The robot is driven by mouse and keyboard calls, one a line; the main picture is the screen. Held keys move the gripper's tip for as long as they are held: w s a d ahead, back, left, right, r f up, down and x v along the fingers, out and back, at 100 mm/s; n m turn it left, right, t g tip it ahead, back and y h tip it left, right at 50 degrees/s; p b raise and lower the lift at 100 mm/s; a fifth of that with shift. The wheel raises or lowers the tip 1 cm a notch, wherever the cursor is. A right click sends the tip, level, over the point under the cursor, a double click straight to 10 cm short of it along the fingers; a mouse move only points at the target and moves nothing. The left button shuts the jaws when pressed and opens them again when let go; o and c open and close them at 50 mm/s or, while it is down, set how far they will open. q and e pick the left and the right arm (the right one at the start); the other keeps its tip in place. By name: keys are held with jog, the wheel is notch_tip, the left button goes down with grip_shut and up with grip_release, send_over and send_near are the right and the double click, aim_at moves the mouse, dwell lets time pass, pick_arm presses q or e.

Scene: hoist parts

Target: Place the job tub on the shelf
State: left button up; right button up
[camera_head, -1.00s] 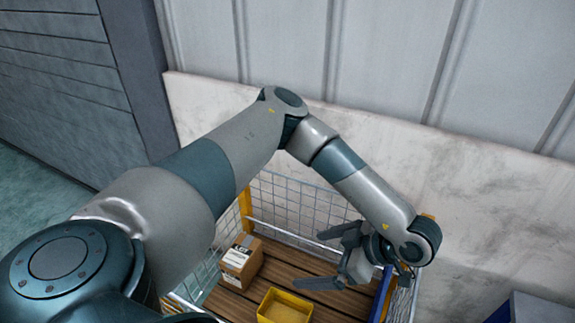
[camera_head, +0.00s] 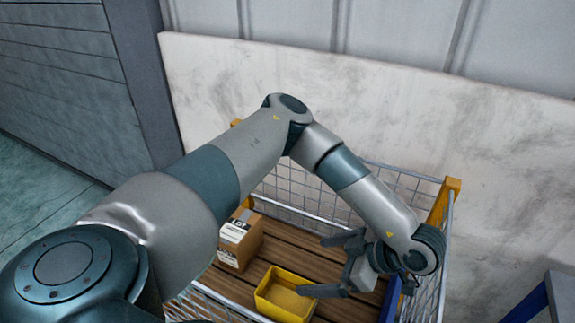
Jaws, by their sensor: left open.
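A yellow open-topped tub (camera_head: 284,295), which looks like the job tub, stands on the brown slatted floor of a wire-sided cage. Tan material shows inside it. My left gripper (camera_head: 325,266) is open, with its fingers spread and pointing left. It is over the cage, just above and right of the tub, with the lower finger near the tub's right rim. Nothing is between the fingers. I cannot tell whether that finger touches the tub. My right gripper is out of view. No shelf is clearly identifiable.
A labelled cardboard box (camera_head: 240,240) stands left of the tub. The wire mesh cage (camera_head: 300,190) has yellow corner posts (camera_head: 446,197) and surrounds both. A blue-framed grey piece (camera_head: 562,293) stands at the lower right. A pale wall panel (camera_head: 420,110) is behind.

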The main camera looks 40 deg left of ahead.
pick_arm(q)
notch_tip(320, 180, down, 13)
jog(key=b, duration=1.1)
jog(key=shift+r, duration=0.2)
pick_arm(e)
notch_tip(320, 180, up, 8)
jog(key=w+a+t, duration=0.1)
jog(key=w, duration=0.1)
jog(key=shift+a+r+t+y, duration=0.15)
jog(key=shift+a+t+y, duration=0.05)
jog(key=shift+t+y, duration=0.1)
pick_arm(q)
jog(key=x, duration=0.6)
jog(key=shift+a+f, duration=0.25)
jog(key=shift+f, duration=0.05)
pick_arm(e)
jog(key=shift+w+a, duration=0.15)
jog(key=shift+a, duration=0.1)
